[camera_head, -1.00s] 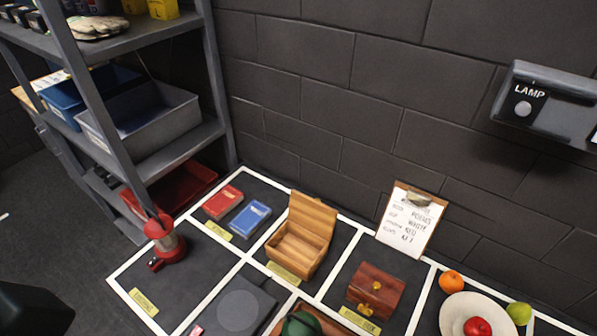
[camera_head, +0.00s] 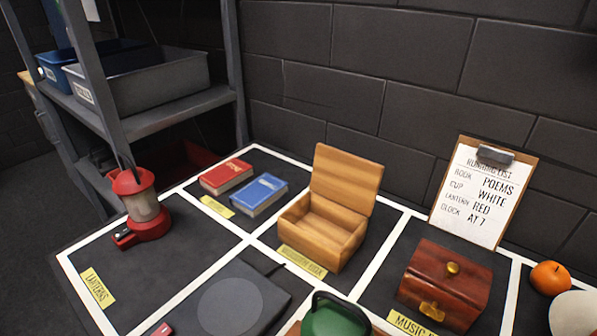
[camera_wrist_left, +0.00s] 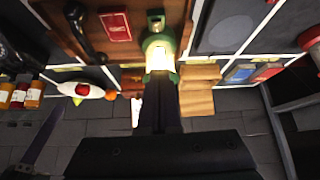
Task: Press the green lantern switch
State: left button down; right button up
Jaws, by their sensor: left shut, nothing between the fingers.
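The green lantern (camera_head: 333,318) shows only its top and dark handle at the bottom edge of the head view. In the left wrist view the green lantern (camera_wrist_left: 160,47) stands upper middle, with bright, pale glass. My left gripper is out of the head view, and my right gripper is in neither view. A red lantern (camera_head: 142,207) stands at the left of the display.
Near the green lantern are an open wooden box (camera_head: 325,225), a red-brown chest (camera_head: 445,285) and a grey disc (camera_head: 230,306). Red (camera_head: 226,176) and blue (camera_head: 258,194) books lie behind. A clipboard (camera_head: 485,192) leans on the wall. A shelf (camera_head: 150,120) stands left.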

pick_arm(q)
jog(key=f, duration=0.1)
jog(key=f+b, duration=0.1)
jog(key=shift+w+d+f, duration=0.1)
jog(key=shift+d+f, duration=0.25)
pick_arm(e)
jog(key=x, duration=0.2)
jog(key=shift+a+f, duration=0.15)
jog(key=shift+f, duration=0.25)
pick_arm(q)
jog(key=b+x, duration=0.3)
jog(key=x, duration=0.7)
jog(key=f, duration=0.1)
jog(key=f+b, duration=0.1)
jog(key=f, duration=0.1)
jog(key=shift+s+a+f, duration=0.1)
jog(key=shift+s, duration=0.15)
jog(key=shift+f, duration=0.35)
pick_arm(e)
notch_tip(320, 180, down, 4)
